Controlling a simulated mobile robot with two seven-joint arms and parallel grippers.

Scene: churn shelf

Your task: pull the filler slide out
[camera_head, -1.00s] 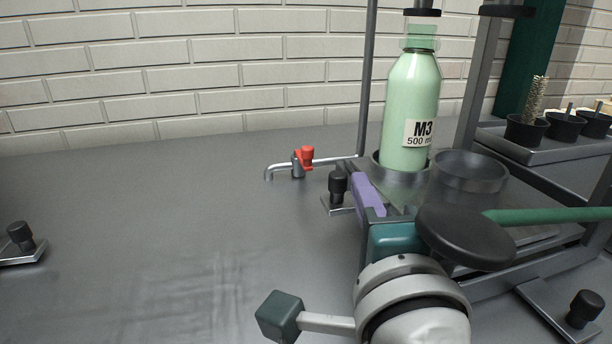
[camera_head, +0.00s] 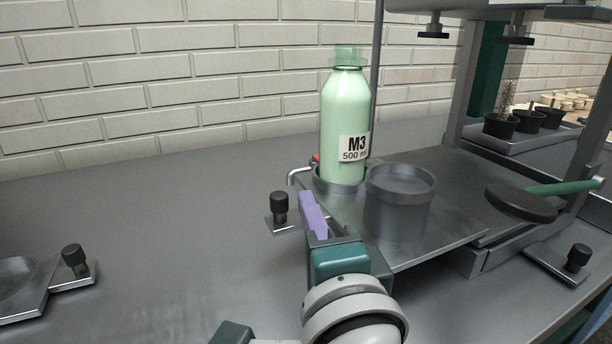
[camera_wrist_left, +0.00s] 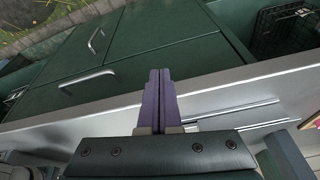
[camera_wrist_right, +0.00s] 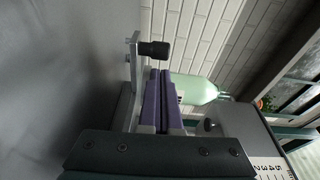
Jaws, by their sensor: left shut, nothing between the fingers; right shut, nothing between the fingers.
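The filler slide (camera_head: 435,248) is a flat grey metal plate that sticks out leftward from the filler frame (camera_head: 456,95). A green bottle marked M3 (camera_head: 344,110) stands upright in a ring on it, beside an empty round grey cup (camera_head: 400,210). The bottle is left of the two filler nozzles (camera_head: 433,27). My right gripper (camera_head: 313,212) is shut and empty at the slide's left edge; its purple fingers also show in the right wrist view (camera_wrist_right: 160,98). I cannot tell whether they touch the slide. My left gripper (camera_wrist_left: 159,95) is shut and empty above green drawer fronts.
A black-knobbed clamp (camera_head: 279,207) sits just left of my right fingers. Another clamp (camera_head: 75,260) is at far left, and one (camera_head: 575,262) is by the frame's right foot.

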